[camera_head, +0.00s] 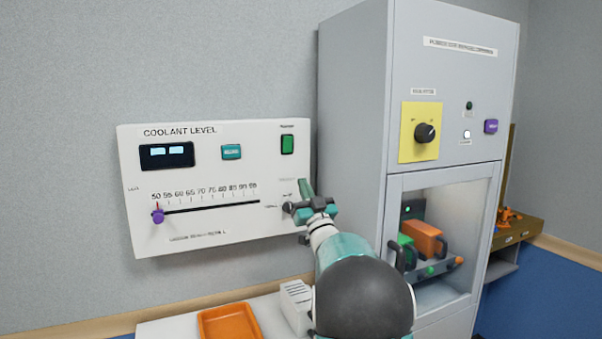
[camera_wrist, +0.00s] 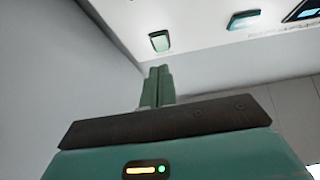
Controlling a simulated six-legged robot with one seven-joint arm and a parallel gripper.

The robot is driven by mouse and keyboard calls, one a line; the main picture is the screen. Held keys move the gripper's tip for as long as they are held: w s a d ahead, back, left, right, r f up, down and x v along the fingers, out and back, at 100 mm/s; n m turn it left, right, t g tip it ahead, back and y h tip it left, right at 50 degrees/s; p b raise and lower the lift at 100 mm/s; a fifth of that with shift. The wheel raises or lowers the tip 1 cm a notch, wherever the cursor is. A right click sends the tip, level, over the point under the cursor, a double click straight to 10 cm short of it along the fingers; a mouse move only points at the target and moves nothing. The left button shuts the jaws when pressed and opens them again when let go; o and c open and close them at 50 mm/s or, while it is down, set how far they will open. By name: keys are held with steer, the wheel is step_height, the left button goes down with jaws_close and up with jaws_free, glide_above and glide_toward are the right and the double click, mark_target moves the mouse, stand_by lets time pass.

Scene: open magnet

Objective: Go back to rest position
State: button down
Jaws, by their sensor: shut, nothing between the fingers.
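My arm reaches up from the bottom of the head view toward the right part of the white coolant level panel (camera_head: 215,222). My gripper (camera_head: 305,185) is in front of that panel's right edge, below the green button (camera_head: 287,144). In the wrist view my gripper (camera_wrist: 159,72) shows its two green fingers together with nothing between them. The green button (camera_wrist: 160,42) appears just beyond the fingertips there, with a visible gap. The gripper hides part of the panel's lower right corner.
A tall grey cabinet (camera_head: 352,120) stands right of my arm, with a black knob (camera_head: 425,132) on a yellow plate and an open bay holding an orange block (camera_head: 424,238). An orange tray (camera_head: 230,322) lies below the panel. A purple slider (camera_head: 158,216) sits at the scale's left end.

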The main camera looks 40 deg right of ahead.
steer(key=shift+s+a+f, duration=0.15)
steer(key=shift+s+f, duration=0.35)
steer(key=shift+f, duration=0.3)
